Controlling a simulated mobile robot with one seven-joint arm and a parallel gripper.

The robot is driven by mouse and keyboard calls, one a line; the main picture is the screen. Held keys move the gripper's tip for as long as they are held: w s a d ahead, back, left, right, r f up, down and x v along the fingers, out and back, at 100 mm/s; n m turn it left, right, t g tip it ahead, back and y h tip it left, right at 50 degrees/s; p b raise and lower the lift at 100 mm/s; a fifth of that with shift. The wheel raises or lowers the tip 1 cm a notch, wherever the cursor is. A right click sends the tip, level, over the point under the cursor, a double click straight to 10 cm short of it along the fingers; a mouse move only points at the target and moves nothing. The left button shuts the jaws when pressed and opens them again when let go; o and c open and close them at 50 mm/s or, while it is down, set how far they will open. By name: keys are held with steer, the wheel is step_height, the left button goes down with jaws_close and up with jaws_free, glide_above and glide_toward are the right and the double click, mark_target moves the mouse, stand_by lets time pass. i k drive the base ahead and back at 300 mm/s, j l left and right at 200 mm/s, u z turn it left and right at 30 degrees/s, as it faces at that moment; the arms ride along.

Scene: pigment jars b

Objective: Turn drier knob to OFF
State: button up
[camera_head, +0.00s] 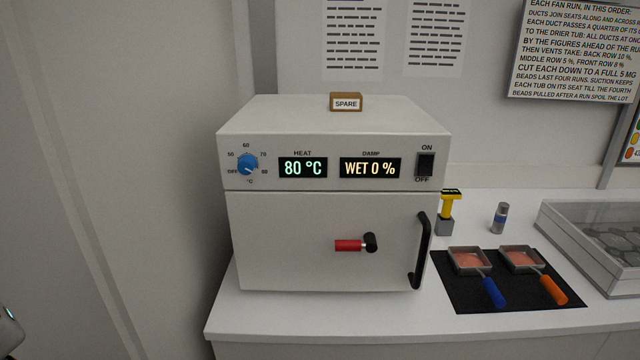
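The drier (330,130) is a pale box on a white counter. Its blue heat knob (247,164) is at the left of the front panel, with marks OFF, 50, 60, 70 and 80 around it. The knob's white pointer line seems to point to the lower right, toward 80. The heat display (303,168) reads 80 °C and the damp display (370,168) reads WET 0 %. My gripper is not in view; only a small grey part of my arm shows at the lower left edge.
The drier door has a red-handled latch (350,245) and a black vertical handle (421,250). A black ON/OFF rocker switch (426,165) is at the panel's right. A black mat (470,300) with two handled pans lies at right. Space before the knob is clear.

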mark_target(247, 163)
steer(key=j+z, duration=0.45)
steer(key=z, duration=0.25)
steer(key=j+z, duration=0.2)
steer(key=z, duration=0.15)
steer(key=k, duration=0.05)
